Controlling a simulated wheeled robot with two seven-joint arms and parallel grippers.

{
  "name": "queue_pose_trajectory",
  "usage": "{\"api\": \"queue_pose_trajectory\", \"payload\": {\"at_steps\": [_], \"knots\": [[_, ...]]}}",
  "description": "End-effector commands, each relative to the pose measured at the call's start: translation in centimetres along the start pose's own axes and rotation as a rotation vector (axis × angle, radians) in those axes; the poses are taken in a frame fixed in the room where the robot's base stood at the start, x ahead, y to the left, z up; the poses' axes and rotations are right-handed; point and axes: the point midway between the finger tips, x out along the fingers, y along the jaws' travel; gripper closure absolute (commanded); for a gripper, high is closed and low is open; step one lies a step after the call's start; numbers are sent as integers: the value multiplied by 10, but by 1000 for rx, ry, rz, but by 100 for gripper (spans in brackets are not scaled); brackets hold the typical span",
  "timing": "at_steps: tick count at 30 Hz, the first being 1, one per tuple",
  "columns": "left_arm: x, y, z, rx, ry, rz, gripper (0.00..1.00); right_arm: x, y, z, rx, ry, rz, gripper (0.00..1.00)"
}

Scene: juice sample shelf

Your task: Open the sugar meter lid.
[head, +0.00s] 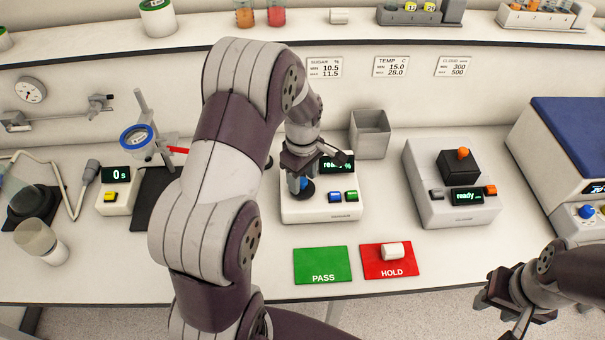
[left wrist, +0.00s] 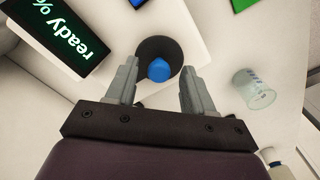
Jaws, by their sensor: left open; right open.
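The sugar meter (head: 325,211) is a white box on the bench with a "ready %" display, a blue and a green button. Its lid (left wrist: 146,50) is a dark disc with a blue knob (left wrist: 159,70), seen from above in the left wrist view, and it looks closed. My left gripper (head: 300,188) is over the lid. In the left wrist view the open fingers (left wrist: 157,82) stand on either side of the knob, apart from it. My arm hides part of the meter in the head view. My right gripper (head: 492,300) is open and empty at the lower right.
A green PASS mat (head: 322,265) and a red HOLD mat (head: 385,270) with a white-capped vial (head: 393,251) lie in front. A grey open bin (head: 370,135) stands behind the meter. Another meter (head: 440,205) with an orange knob is to the right. A clear beaker (left wrist: 254,88) is near the lid.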

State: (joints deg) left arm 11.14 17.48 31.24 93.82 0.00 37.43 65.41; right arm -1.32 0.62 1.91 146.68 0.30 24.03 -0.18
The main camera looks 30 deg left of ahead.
Motion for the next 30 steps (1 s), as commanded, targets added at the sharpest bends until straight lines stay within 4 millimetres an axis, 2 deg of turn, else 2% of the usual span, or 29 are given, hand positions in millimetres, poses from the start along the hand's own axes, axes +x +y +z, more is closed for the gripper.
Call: {"api": "queue_pose_trajectory", "payload": {"at_steps": [4, 5, 9, 20, 30], "knots": [[0, 0, 0, 0, 0, 0, 48, 0, 0, 0, 0, 0, 0, 57], [0, 0, 0, 0, 0, 0, 54, 0, 0, 0, 0, 0, 0, 57], [0, 0, 0, 0, 0, 0, 100, 0, 0, 0, 0, 0, 0, 57], [-1, -1, -1, 32, 0, 0, 100, -1, 0, 0, 0, 0, 0, 57], [-2, -8, -12, 252, 0, 0, 100, -8, 0, -1, 0, 0, 0, 57]]}}
